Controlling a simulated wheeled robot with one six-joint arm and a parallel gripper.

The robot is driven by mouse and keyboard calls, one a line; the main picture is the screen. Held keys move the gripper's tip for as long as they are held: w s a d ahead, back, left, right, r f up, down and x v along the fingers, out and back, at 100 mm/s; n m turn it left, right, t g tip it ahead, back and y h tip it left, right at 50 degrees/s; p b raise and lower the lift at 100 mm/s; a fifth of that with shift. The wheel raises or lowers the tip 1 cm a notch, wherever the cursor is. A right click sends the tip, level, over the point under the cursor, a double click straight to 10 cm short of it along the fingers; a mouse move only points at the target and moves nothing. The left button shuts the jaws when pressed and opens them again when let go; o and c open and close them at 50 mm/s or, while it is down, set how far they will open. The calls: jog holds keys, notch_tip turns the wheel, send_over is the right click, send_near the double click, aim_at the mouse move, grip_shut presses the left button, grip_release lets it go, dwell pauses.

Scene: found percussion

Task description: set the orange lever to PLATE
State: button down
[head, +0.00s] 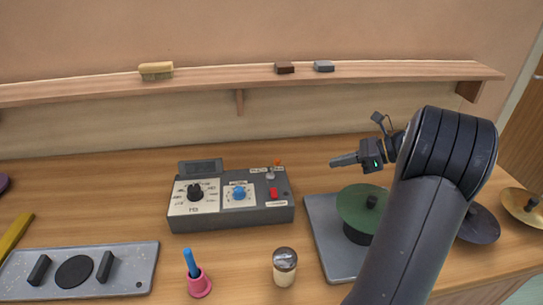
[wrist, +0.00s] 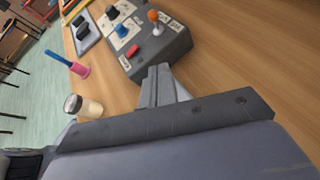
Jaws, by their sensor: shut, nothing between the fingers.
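The orange lever (head: 278,163) sits at the top right of a grey control box (head: 235,219), its tip leaning a little right in the head view. In the wrist view the orange tip (wrist: 153,16) stands on a short pale stem near the box's far edge. Small labels lie beside it, too small to read, so I cannot tell which one marks PLATE. My gripper (head: 333,162) is shut and empty, above the table to the right of the box, pointing left. In the wrist view its fingertips (wrist: 160,67) show just short of the box, apart from the lever.
The box also carries a black knob (head: 195,192), a blue knob (head: 239,193) and a red switch (head: 273,193). A green disc (head: 360,203) stands on a grey plate (head: 318,215) below my arm.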

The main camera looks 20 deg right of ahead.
jog(key=shift+s, duration=0.1)
dwell(0.3)
jog(key=p, duration=0.1)
send_near(274, 168)
jog(key=shift+x, duration=2.25)
jog(key=shift+d, duration=0.15)
jog(key=shift+r+p, duration=0.1)
jog(key=shift+p, duration=0.2)
